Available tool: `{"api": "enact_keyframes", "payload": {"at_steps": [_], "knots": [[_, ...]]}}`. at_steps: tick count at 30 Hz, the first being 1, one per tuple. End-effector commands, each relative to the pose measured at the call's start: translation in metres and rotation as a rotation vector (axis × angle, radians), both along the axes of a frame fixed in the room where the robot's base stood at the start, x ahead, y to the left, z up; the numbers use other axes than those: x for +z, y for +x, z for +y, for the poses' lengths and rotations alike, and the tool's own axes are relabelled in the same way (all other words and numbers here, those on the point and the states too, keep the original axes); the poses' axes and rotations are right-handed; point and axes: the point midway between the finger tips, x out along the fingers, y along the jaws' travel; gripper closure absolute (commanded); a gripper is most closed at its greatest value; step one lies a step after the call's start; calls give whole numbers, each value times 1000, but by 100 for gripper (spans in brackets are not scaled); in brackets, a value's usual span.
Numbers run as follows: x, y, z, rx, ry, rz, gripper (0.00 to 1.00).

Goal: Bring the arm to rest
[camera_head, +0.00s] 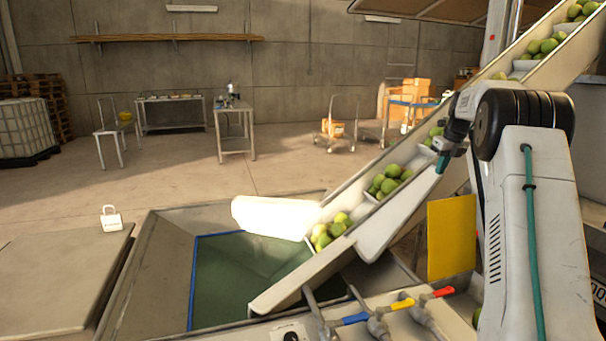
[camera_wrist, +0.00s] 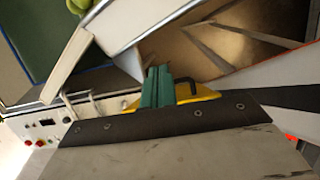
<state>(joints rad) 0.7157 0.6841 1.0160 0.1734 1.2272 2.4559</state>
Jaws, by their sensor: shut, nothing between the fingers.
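My arm stands at the right of the head view, folded at its big black joint. My gripper (camera_head: 442,163) points down with teal fingertips, in front of the conveyor's side wall. In the wrist view my gripper (camera_wrist: 158,86) shows its teal fingers together, with nothing held between them. I cannot tell how far the fingertips are from the conveyor wall.
An inclined conveyor (camera_head: 375,232) carries green fruit (camera_head: 389,180) up from a green-lined pit (camera_head: 235,270). Levers with blue, yellow (camera_head: 403,304) and red handles stand in front. A yellow panel (camera_head: 451,239) is beside my arm.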

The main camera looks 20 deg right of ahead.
Motion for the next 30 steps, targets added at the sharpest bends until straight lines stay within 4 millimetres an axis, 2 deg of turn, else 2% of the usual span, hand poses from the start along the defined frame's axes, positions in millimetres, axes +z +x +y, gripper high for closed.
{"api": "enact_keyframes", "payload": {"at_steps": [2,5,8,11,12,14,18,22,26,30], "knots": [[1,0,2,9,-2,0,100],[12,-1,20,80,-20,3,100],[34,-6,61,248,-60,14,100],[59,-21,120,496,-115,29,100],[68,-29,145,604,-140,34,100],[78,-44,180,766,-174,44,100],[96,-89,259,1144,-253,57,100],[102,-140,323,1496,-325,66,100],[95,-199,379,1850,-393,69,100],[77,-267,426,2231,-465,66,100]]}}
